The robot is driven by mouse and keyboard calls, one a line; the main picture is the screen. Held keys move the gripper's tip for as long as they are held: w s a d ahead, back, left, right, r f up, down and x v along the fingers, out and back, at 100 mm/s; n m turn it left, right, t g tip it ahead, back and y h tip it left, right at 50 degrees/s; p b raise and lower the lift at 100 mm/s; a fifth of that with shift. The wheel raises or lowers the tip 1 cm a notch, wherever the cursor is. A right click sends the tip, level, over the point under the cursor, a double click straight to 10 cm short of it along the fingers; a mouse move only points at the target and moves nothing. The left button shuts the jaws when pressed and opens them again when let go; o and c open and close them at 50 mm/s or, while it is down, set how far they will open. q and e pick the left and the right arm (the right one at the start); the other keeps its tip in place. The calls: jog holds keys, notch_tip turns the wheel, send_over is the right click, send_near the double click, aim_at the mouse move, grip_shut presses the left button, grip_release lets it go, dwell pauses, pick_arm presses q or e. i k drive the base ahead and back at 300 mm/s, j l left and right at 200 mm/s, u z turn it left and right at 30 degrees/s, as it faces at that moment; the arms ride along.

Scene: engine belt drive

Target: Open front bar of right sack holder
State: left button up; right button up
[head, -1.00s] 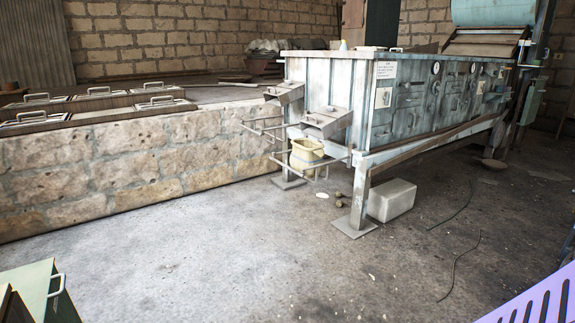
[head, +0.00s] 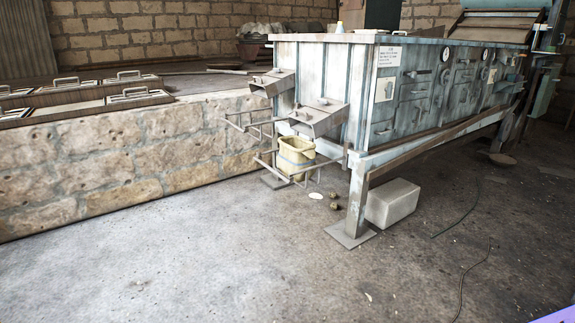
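The right sack holder (head: 318,167) is a metal bar frame under the right-hand chute (head: 316,117) at the near end of the blue-grey machine. A pale yellow sack or bucket (head: 296,154) sits within it. A thin front bar (head: 271,170) runs across the front of the yellow container; whether it is latched is too small to tell. The left sack holder (head: 244,124) is a similar frame, empty, below the left chute (head: 272,83). Neither of my grippers is in view.
A stone-block wall (head: 100,164) with lidded hatches on top runs along the left. A pale block (head: 392,203) lies behind the machine's front leg (head: 356,199). Small lumps and dark cables lie on the floor. The concrete floor (head: 210,255) in front is clear.

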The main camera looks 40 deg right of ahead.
aim_at(257, 159)
jog(key=i+l+z, duration=0.2)
jog(key=l, duration=0.3)
jog(key=i+l+z, duration=0.15)
jog(key=i+l, duration=0.3)
